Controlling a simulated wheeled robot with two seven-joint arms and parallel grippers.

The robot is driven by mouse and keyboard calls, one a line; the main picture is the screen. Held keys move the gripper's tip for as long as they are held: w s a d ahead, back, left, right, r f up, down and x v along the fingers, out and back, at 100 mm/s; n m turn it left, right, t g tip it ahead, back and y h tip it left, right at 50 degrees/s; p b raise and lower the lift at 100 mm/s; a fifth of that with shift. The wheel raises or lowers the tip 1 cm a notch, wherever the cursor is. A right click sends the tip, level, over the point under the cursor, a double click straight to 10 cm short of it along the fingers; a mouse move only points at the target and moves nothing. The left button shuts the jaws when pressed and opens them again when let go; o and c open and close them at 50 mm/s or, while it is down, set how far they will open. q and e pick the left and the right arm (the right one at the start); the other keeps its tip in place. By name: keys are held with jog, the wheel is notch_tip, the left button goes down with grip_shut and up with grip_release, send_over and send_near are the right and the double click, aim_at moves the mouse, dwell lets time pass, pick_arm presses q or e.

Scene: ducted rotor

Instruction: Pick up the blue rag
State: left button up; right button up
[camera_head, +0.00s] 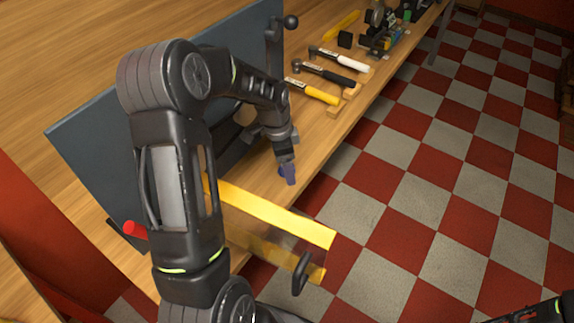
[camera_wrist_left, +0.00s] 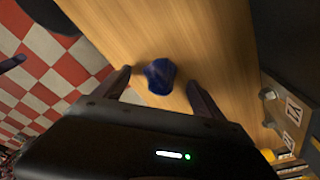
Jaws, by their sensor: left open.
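The blue rag (camera_head: 289,175) is a small crumpled dark blue piece on the wooden bench, near its front edge. My left gripper (camera_head: 286,160) points down right at the rag and hides part of it in the head view. In the left wrist view the rag (camera_wrist_left: 160,76) shows between the two spread fingers of my left gripper (camera_wrist_left: 158,82), with a gap on each side. The gripper is open, and I cannot tell how high the fingertips are above the bench.
A yellow-edged clear panel with a black handle (camera_head: 301,272) stands close in front of the rag. A grey-blue board (camera_head: 90,140) stands behind my left arm. Several hammers (camera_head: 325,73) and tools lie farther along the bench (camera_head: 225,192). Checkered floor (camera_head: 425,180) lies right.

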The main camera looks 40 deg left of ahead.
pick_arm(q)
jog(key=shift+f, duration=0.25)
dwell(0.4)
jog(key=c, duration=1.5)
jog(key=shift+o, duration=0.2)
notch_tip(320, 180, up, 10)
jog(key=shift+r+b, duration=0.1)
jog(key=shift+b, duration=0.75)
jog(key=o, duration=0.8)
jog(key=shift+c, duration=0.2)
jog(key=c, duration=0.6)
